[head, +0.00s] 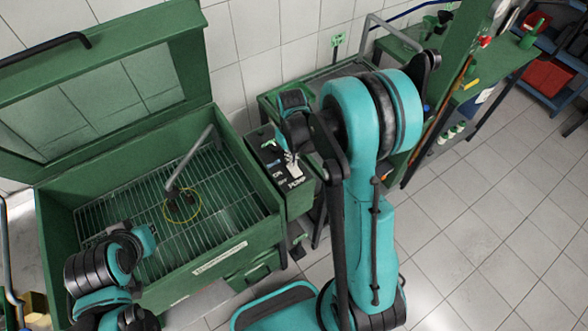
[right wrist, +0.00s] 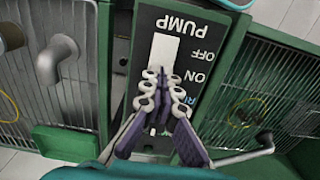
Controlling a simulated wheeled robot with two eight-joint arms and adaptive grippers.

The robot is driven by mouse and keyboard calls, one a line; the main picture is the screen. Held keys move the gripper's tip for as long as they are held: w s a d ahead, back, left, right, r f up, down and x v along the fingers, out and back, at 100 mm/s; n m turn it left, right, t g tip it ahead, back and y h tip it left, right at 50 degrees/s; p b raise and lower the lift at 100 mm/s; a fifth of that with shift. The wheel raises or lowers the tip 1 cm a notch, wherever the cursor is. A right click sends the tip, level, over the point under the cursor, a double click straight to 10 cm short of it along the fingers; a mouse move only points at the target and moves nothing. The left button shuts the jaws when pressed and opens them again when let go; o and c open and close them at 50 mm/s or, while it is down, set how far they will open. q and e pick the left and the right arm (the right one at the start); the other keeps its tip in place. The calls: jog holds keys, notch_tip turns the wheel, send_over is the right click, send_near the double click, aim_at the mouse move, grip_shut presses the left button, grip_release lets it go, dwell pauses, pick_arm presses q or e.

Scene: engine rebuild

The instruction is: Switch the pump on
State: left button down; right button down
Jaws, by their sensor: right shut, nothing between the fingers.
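The pump switch panel (head: 268,152) is a black plate on the right side of the green washer; it also shows in the right wrist view (right wrist: 150,22). It is lettered PUMP, OFF and ON, upside down in the right wrist view. A pale switch (right wrist: 165,50) sits beside the lettering, its ON end partly hidden by my fingers. My right gripper (right wrist: 165,76) is shut and empty, its tips over the switch near ON; it also shows in the head view (head: 291,163). Contact and switch position cannot be told. My left arm's end (head: 142,241) is over the basin; its fingers are hidden.
The washer basin (head: 246,225) has a wire grate, a bent spout (head: 188,160) and a yellow ring (head: 183,207). Its lid (head: 192,62) stands open behind. A green workbench (head: 500,62) stands at the back right. The tiled floor (head: 480,215) at right is clear.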

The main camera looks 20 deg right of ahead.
jog(key=shift+f+b, duration=0.7)
jog(key=shift+f, duration=0.1)
jog(key=shift+r, duration=0.1)
jog(key=shift+r+p, duration=2.35)
jog(key=shift+r, duration=1.15)
jog(key=s+a+t+b, duration=0.3)
jog(key=s+b, duration=0.4)
jog(key=s+a+m+t+b, duration=0.1)
jog(key=s+a+t+b, duration=0.2)
jog(key=s+b, duration=0.4)
jog(key=shift+r+m+t, duration=0.25)
jog(key=shift+m+t, duration=0.05)
jog(key=shift+t, duration=0.3)
